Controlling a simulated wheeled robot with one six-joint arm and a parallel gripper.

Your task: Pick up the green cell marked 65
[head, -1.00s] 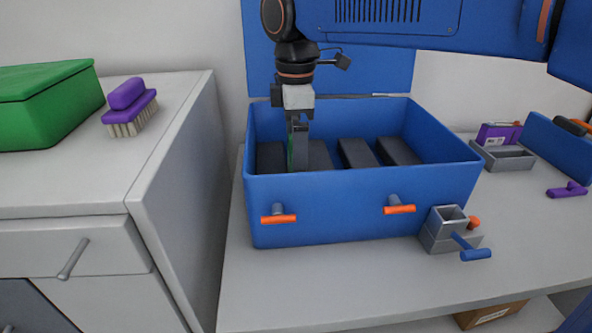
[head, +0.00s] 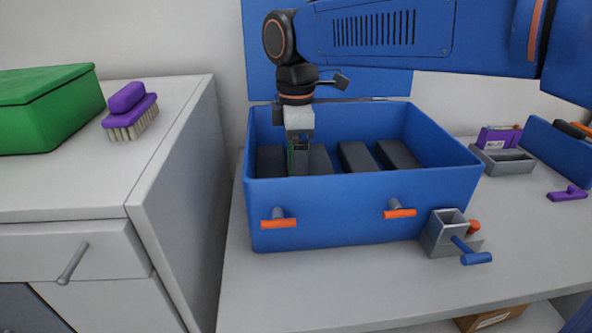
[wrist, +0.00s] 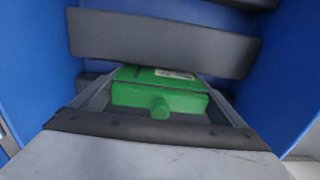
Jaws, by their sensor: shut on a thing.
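The green cell (wrist: 160,92) is between the fingers of my gripper (wrist: 152,100) in the wrist view. It has a round green knob on its near end and a pale label on top; I cannot read a number on it. In the head view, my gripper (head: 299,160) points down inside the left part of the blue box (head: 350,215), and only a thin green strip of the cell shows beside the fingers. The gripper is shut on the cell. The cell's lower part is hidden by the box's front wall.
Dark dividers (head: 357,157) stand in the box, several of them, close to my gripper. The box's raised blue lid (head: 380,80) is behind the arm. A grey holder with a blue handle (head: 447,235) stands at the box's front right. A white cabinet (head: 180,170) is at left.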

